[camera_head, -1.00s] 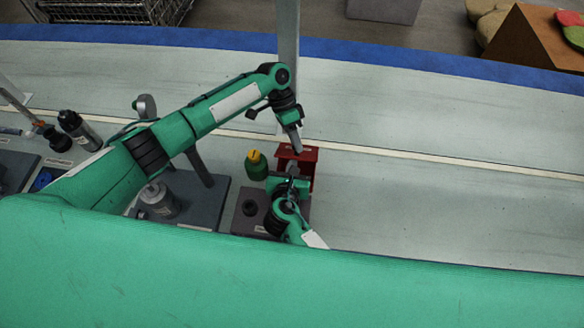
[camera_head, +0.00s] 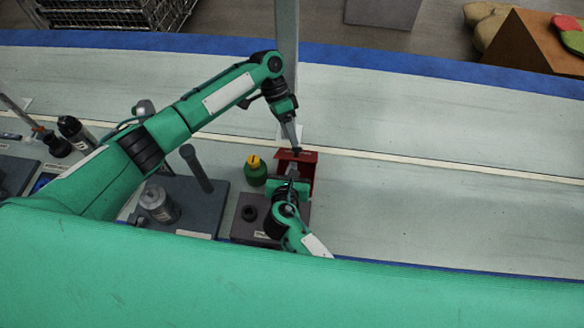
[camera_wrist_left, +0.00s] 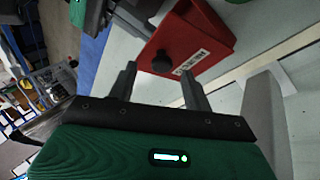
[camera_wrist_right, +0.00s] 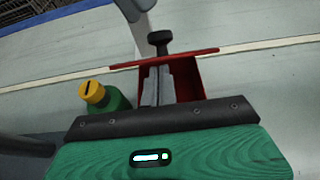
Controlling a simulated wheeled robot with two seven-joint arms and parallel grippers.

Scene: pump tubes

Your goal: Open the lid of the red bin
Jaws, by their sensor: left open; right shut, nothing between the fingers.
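The red bin (camera_head: 311,178) stands on the table in the head view, right of the green bottle. Its flat red lid (camera_head: 308,156) has a black knob, clear in the left wrist view (camera_wrist_left: 162,62). In the right wrist view the lid (camera_wrist_right: 195,54) looks nearly edge-on above the bin's red walls (camera_wrist_right: 188,80). My left gripper (camera_head: 297,149) comes down from above at the lid. It is open, its fingers on either side of the knob as seen in the left wrist view; contact is unclear. My right gripper (camera_head: 292,171) is shut and empty at the bin's near side.
A green bottle with a yellow cap (camera_head: 254,170) stands just left of the bin. A dark base block (camera_head: 247,228) lies nearer, beside my right arm. A grey pole (camera_head: 287,40) rises behind the bin. The table right of the bin is clear.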

